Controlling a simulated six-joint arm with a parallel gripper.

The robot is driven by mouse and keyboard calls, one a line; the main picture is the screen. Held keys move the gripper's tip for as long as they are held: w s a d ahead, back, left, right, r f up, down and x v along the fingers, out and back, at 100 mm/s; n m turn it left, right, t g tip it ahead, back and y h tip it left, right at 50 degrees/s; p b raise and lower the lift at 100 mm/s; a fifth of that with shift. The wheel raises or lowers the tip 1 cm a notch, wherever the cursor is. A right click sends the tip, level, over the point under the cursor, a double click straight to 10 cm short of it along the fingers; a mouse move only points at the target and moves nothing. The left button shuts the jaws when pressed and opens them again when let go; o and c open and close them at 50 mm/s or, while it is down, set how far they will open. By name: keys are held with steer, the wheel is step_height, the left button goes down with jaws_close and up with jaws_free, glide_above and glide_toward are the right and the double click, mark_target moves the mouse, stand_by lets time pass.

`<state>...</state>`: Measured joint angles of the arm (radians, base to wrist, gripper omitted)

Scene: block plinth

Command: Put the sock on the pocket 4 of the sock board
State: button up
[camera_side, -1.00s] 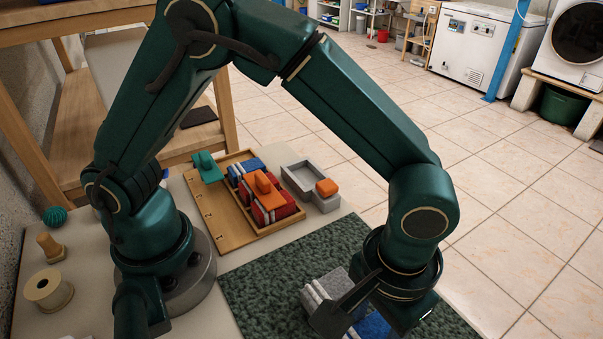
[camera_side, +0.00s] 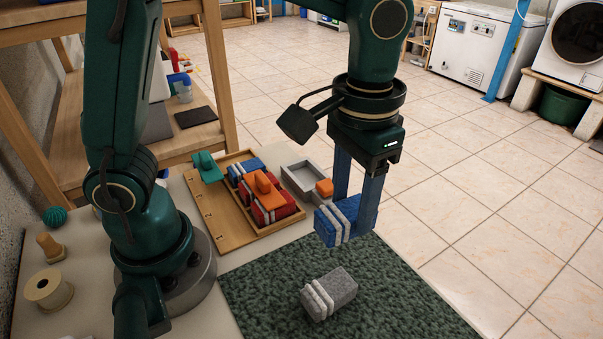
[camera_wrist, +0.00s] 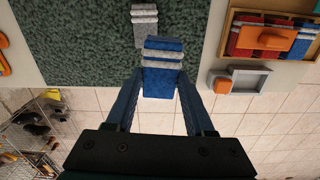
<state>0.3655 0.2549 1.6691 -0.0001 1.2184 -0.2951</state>
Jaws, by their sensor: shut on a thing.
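My gripper (camera_side: 356,192) is shut on a blue sock (camera_side: 338,222) with white stripes and holds it in the air above the green mat. In the wrist view the blue sock (camera_wrist: 162,82) sits between the two fingers. A grey sock (camera_side: 330,293) with white stripes lies on the mat below it; it also shows in the wrist view (camera_wrist: 144,22). The wooden sock board (camera_side: 217,220) lies to the left, behind the mat. It holds red and blue socks with white stripes, with an orange piece (camera_side: 264,184) on top. I cannot read any pocket numbers.
A grey tray (camera_side: 300,178) with an orange block (camera_side: 324,188) stands beside the board's right side. A teal piece (camera_side: 206,167) is at the board's back left corner. A spool (camera_side: 48,290) stands at the far left. The green mat (camera_side: 400,300) is mostly clear.

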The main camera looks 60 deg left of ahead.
steer(key=shift+r+m, duration=0.1)
steer(key=shift+m, duration=0.5)
steer(key=shift+w+a+m, duration=0.2)
steer(key=shift+w+m, duration=0.05)
steer(key=shift+m, duration=0.35)
steer(key=w+a+m, duration=0.1)
steer(key=w+a, duration=0.1)
steer(key=a, duration=0.8)
steer(key=w+a+m, duration=0.1)
steer(key=w+a, duration=0.1)
steer(key=a, duration=0.7)
steer(key=s+a+f+n, duration=0.1)
steer(key=s+a+n, duration=0.25)
steer(key=a, duration=0.45)
steer(key=s+a+n, duration=0.2)
steer(key=s+a, duration=0.2)
steer(key=a, duration=0.3)
steer(key=f, duration=0.9)
steer(key=shift+w+a+f, duration=0.15)
steer(key=shift+a+f, duration=0.1)
steer(key=shift+f, duration=0.1)
steer(key=shift+f, duration=0.1)
